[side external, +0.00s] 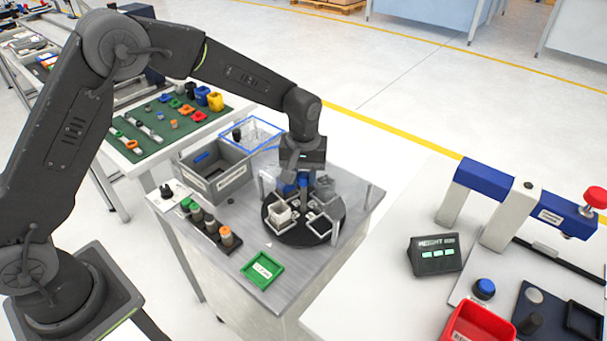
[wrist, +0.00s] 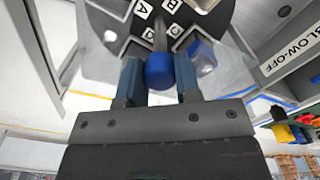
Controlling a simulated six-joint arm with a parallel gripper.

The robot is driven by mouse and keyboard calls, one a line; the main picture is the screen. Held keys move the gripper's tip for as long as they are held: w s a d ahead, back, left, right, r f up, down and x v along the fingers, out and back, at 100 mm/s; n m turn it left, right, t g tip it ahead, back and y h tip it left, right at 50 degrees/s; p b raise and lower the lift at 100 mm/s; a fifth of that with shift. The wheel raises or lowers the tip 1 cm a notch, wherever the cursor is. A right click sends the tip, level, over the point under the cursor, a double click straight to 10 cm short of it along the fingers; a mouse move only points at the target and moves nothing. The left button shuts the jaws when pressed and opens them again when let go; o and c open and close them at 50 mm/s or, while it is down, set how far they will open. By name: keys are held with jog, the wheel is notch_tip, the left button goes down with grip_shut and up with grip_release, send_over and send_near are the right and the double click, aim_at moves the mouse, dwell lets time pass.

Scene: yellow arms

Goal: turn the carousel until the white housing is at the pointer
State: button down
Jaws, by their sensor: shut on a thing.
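The carousel (side external: 300,238) is a dark round disc on the metal bench, with square nests on top. The white housing (side external: 280,214) sits in a nest on its left side. An empty-looking nest (side external: 319,226) is at the front right. A small pale mark (side external: 268,244) beside the disc's front-left edge may be the pointer; I cannot tell. My gripper (side external: 300,184) is over the carousel's middle, shut on a blue knob (wrist: 160,71) on a grey stem. In the wrist view the fingers flank the knob, and letter labels show on the disc (wrist: 125,20).
A grey bin (side external: 214,176) stands behind left. Dark holders with coloured tops (side external: 208,220) and a green tray (side external: 262,269) lie left and front. Clear guards (side external: 360,200) stand around the carousel. A blue-framed clear box (side external: 252,133) is behind.

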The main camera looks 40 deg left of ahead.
jog(key=shift+n, duration=1.2)
jog(key=c, duration=0.8)
grip_release()
jog(key=shift+r, duration=0.15)
notch_tip(320, 180, up, 14)
jog(key=shift+f, duration=0.2)
jog(key=shift+r, duration=0.1)
